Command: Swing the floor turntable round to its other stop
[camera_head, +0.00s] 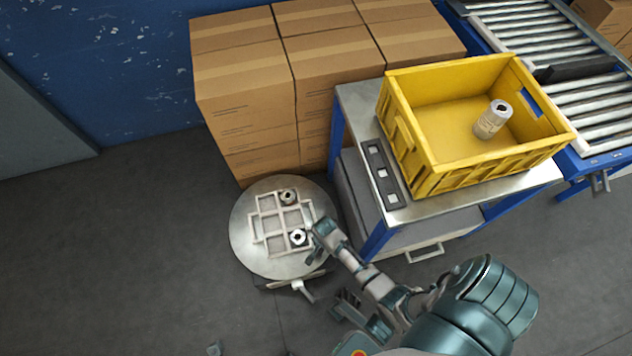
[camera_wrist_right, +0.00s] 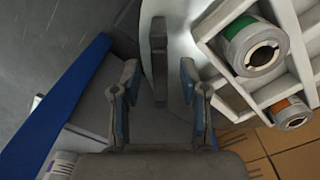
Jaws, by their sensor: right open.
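The floor turntable (camera_head: 240,237) is a round pale metal disc beside the boxes. It carries a white gridded rack (camera_head: 268,203) with two rolls, one near (camera_head: 298,238) and one far (camera_head: 288,197). The right wrist view shows a green-banded roll (camera_wrist_right: 256,47) and an orange-banded roll (camera_wrist_right: 291,113) in the rack. My right gripper (camera_head: 317,240) is at the disc's right edge. In the right wrist view, its open fingers (camera_wrist_right: 158,85) have a dark upright post (camera_wrist_right: 158,50) between them, with gaps on both sides. A small piece at the bottom edge may be my left gripper.
Stacked cardboard boxes (camera_head: 240,85) stand behind the turntable. To the right, a blue-framed bench (camera_head: 525,178) holds a yellow crate (camera_head: 455,175) with a can (camera_head: 492,119) inside. A roller conveyor (camera_head: 530,40) is beyond. A white lever (camera_head: 302,289) sticks out below the disc. Floor at left is clear.

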